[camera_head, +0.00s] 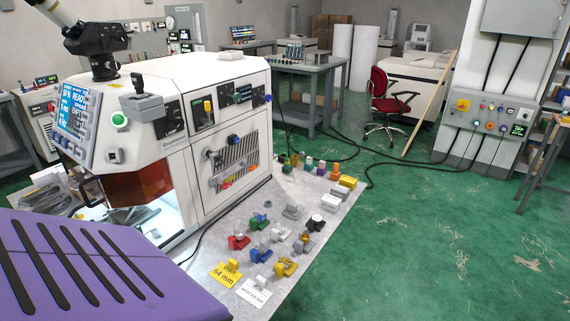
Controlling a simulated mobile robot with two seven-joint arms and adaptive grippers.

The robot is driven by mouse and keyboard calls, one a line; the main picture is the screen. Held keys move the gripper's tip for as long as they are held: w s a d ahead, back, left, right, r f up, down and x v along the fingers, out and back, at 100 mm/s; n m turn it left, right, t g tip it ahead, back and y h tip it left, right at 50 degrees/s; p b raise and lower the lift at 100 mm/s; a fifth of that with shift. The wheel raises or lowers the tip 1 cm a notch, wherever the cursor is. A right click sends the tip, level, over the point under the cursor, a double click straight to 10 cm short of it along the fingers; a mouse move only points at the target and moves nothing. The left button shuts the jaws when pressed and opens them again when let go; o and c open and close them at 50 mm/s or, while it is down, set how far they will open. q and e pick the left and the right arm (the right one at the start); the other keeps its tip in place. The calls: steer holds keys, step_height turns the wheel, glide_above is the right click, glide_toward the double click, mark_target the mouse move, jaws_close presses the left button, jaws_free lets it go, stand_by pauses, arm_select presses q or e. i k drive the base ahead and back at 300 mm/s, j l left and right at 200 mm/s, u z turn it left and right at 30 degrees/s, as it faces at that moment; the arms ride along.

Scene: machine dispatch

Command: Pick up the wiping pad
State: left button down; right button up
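I cannot make out the wiping pad for certain. A low pale pad-like piece (230,56) lies flat on top of the white machine (185,68), near its back edge. A flat grey piece with a small raised top (292,211) lies on the light table (215,230) in front of the machine, among small coloured parts; it is too small to identify. Neither of my grippers can be recognised in this view, and nothing is seen being held.
Several small coloured parts (262,254) with yellow and white labels crowd the table. A purple slotted surface (90,262) fills the lower left. A dark instrument (97,40) rises above the machine. A red chair (385,95) stands behind. Green floor (430,230) at right is mostly clear, with cables.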

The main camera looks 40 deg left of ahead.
mark_target(291, 211)
steer(key=i+u, duration=0.2)
steer(key=u, duration=0.3)
steer(key=i+l+u, duration=0.2)
steer(key=u, duration=0.25)
steer(key=i+l+u, duration=0.15)
steer(key=u, duration=0.35)
steer(key=i+l+u, duration=0.15)
steer(key=u, duration=0.2)
steer(key=i+l+u, duration=0.15)
steer(key=l+u, duration=0.25)
steer(key=i+l+u, duration=0.1)
steer(key=l+u, duration=0.25)
steer(key=i+l+u, duration=0.1)
steer(key=l+u, duration=0.7)
